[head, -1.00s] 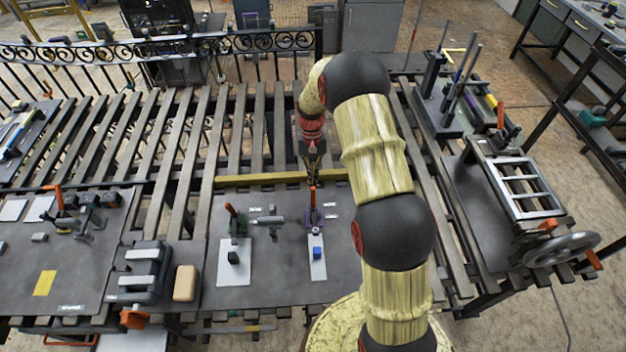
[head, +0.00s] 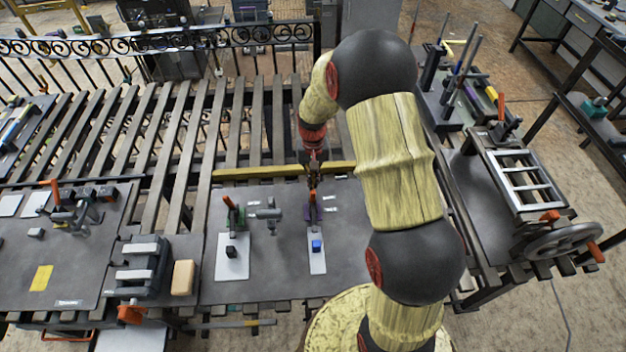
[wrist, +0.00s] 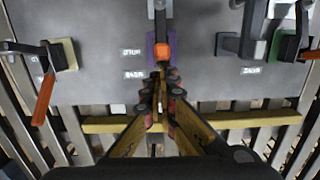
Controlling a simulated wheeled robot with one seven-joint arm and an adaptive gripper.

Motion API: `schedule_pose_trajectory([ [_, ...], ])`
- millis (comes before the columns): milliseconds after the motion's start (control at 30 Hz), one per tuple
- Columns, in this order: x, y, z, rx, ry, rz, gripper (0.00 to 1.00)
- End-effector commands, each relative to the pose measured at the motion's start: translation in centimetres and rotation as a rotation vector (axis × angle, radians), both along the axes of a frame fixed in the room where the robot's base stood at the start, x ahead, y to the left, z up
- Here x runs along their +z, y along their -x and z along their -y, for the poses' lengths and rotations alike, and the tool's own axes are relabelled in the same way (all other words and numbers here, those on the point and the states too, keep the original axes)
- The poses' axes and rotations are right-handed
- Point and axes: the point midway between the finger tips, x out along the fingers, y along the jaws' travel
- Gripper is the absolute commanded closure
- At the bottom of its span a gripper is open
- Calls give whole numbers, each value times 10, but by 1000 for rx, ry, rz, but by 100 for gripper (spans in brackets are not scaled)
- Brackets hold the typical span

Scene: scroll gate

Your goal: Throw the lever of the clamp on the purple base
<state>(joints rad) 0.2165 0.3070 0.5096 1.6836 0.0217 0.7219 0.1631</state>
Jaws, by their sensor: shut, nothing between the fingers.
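The clamp on the purple base (head: 319,211) stands on the dark board in the head view, with its orange lever (head: 312,208) showing. In the wrist view, the purple base (wrist: 150,48) is at top centre and the orange lever end (wrist: 162,51) points toward the camera. My gripper (wrist: 160,77) is shut and empty, its tips right by the lever end; I cannot tell whether they touch it. In the head view, my gripper (head: 312,186) is just beyond the lever, partly overlapping it. A blue block (head: 317,246) sits on a pale strip in front of the clamp.
A clamp on a green base (head: 236,222) stands to the left. Another clamp with an orange lever (wrist: 43,100) is at the left in the wrist view. Small white labels (wrist: 134,74) lie beside the purple base. A yellow bar (head: 235,173) runs along the board's far edge.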

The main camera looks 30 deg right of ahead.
Motion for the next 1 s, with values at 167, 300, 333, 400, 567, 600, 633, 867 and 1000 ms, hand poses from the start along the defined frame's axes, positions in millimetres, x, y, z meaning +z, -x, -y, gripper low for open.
schedule_pose_trajectory([
  [167, 2, -1, 0, 0, 0, 1, 100],
  [300, 15, -3, 1, 0, 1, 4, 100],
  [333, 19, -3, 1, 0, 1, 4, 100],
  [400, 33, -4, 2, 0, 1, 5, 100],
  [567, 66, -7, 3, 0, 1, 5, 100],
  [600, 74, -8, 3, 0, 1, 5, 100],
  [633, 80, -8, 3, 0, 1, 5, 100],
  [867, 111, -10, 4, 0, 1, 2, 100],
  [1000, 118, -10, 4, 0, 0, 0, 100],
])
